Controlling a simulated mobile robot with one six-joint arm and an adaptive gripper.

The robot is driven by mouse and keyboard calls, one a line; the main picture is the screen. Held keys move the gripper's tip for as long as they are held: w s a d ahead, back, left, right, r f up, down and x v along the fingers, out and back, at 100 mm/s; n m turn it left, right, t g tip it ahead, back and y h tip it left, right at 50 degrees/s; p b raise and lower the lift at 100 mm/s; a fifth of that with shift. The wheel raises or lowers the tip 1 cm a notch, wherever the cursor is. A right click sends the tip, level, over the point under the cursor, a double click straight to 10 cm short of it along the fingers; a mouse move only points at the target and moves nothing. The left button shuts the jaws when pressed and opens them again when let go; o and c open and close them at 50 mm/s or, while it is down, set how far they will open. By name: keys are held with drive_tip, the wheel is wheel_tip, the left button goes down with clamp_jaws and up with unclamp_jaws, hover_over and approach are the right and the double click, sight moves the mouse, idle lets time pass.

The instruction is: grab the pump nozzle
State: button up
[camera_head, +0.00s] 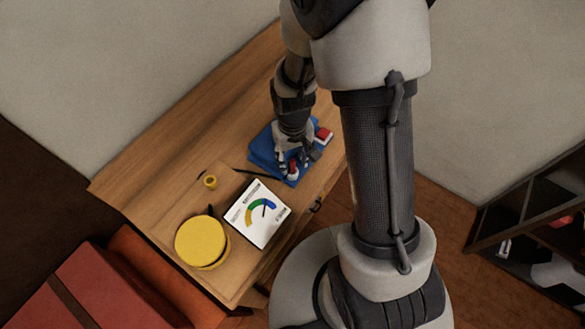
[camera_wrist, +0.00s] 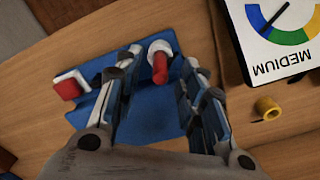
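A blue base (camera_wrist: 151,112) lies on the wooden table, also seen in the head view (camera_head: 263,150). A red peg with a white collar (camera_wrist: 159,66) is on the base; it may be the pump nozzle, but I cannot tell for sure. A red block with a white edge (camera_wrist: 69,87) is at the base's left in the wrist view and shows in the head view (camera_head: 323,135). My gripper (camera_wrist: 162,58) is open, its fingers on either side of the red peg with gaps visible. In the head view my gripper (camera_head: 290,166) is low over the base and partly hides it.
A white dial card (camera_head: 257,213) marked MEDIUM, a small yellow ring (camera_head: 210,182) and a round yellow container (camera_head: 201,241) are on the table (camera_head: 165,175). A dark strip lies near the card. The table's far left is clear. A dark shelf (camera_head: 520,228) stands at right.

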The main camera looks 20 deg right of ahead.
wheel_tip(320, 180, down, 2)
clamp_jaws()
idle(0.6)
